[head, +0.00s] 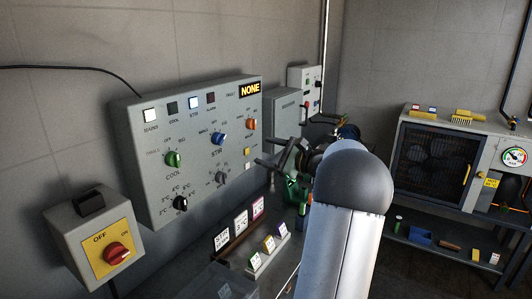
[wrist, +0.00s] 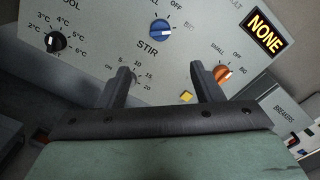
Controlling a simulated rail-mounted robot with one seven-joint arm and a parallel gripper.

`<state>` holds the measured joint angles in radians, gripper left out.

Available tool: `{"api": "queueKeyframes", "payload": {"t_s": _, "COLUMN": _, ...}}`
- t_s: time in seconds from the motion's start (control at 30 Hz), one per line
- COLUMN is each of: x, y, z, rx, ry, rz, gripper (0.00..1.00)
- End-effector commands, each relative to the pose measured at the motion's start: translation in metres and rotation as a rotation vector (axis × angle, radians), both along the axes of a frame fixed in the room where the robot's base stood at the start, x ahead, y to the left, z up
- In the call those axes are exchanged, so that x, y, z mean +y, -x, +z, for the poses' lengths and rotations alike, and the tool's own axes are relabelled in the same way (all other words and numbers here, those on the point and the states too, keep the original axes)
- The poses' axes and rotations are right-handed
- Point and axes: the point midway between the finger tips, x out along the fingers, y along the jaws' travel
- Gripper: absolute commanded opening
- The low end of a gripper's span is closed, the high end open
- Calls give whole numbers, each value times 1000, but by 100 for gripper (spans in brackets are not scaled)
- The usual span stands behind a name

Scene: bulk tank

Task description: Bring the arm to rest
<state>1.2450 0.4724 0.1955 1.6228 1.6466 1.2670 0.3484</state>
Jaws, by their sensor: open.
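My gripper (wrist: 159,84) is open and empty in the wrist view, its two dark fingers apart in front of the grey control panel (wrist: 110,20). In the head view my arm reaches in from the bottom right of centre, and my gripper (head: 268,166) is small and partly hidden behind the arm. It is near the right side of the control panel (head: 145,190). I cannot tell from these views whether a finger touches the panel. The blue STIR knob (wrist: 161,32) and orange knob (wrist: 234,75) show beyond the fingers.
A red and yellow switch box (head: 75,230) hangs at lower left. Cards (head: 240,222) stand on a ledge below the panel. A breaker box (head: 284,112) is beside it. A caged unit with a gauge (head: 433,160) stands at right above a shelf of small items.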

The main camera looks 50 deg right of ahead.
Motion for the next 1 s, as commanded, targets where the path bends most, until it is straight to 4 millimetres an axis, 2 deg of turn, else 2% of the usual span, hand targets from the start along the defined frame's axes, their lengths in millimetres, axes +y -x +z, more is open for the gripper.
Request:
{"api": "queueKeyframes", "payload": {"t_s": 0.37, "x": 1, "y": -1, "z": 0, "rx": 0, "ry": 1, "rz": 1, "gripper": 60}}
{"api": "queueKeyframes", "payload": {"t_s": 0.47, "x": 14, "y": -7, "z": -2, "rx": 22, "ry": 19, "rz": 26, "gripper": 60}}
{"api": "queueKeyframes", "payload": {"t_s": 0.57, "x": 54, "y": -21, "z": -11, "rx": 83, "ry": 69, "rz": 102, "gripper": 60}}
{"api": "queueKeyframes", "payload": {"t_s": 0.67, "x": 119, "y": -34, "z": -27, "rx": 181, "ry": 164, "rz": 230, "gripper": 60}}
{"api": "queueKeyframes", "payload": {"t_s": 0.7, "x": 149, "y": -36, "z": -36, "rx": 226, "ry": 214, "rz": 292, "gripper": 60}}
{"api": "queueKeyframes", "payload": {"t_s": 0.77, "x": 195, "y": -35, "z": -49, "rx": 290, "ry": 297, "rz": 390, "gripper": 60}}
{"api": "queueKeyframes", "payload": {"t_s": 0.8, "x": 224, "y": -31, "z": -58, "rx": 331, "ry": 358, "rz": 457, "gripper": 60}}
{"api": "queueKeyframes", "payload": {"t_s": 0.87, "x": 267, "y": -21, "z": -72, "rx": 387, "ry": 456, "rz": 563, "gripper": 60}}
{"api": "queueKeyframes", "payload": {"t_s": 0.9, "x": 295, "y": -11, "z": -82, "rx": 423, "ry": 527, "rz": 636, "gripper": 60}}
{"api": "queueKeyframes", "payload": {"t_s": 0.97, "x": 334, "y": 9, "z": -96, "rx": 469, "ry": 647, "rz": 753, "gripper": 60}}
{"api": "queueKeyframes", "payload": {"t_s": 1.0, "x": 358, "y": 26, "z": -106, "rx": 496, "ry": 733, "rz": 836, "gripper": 60}}
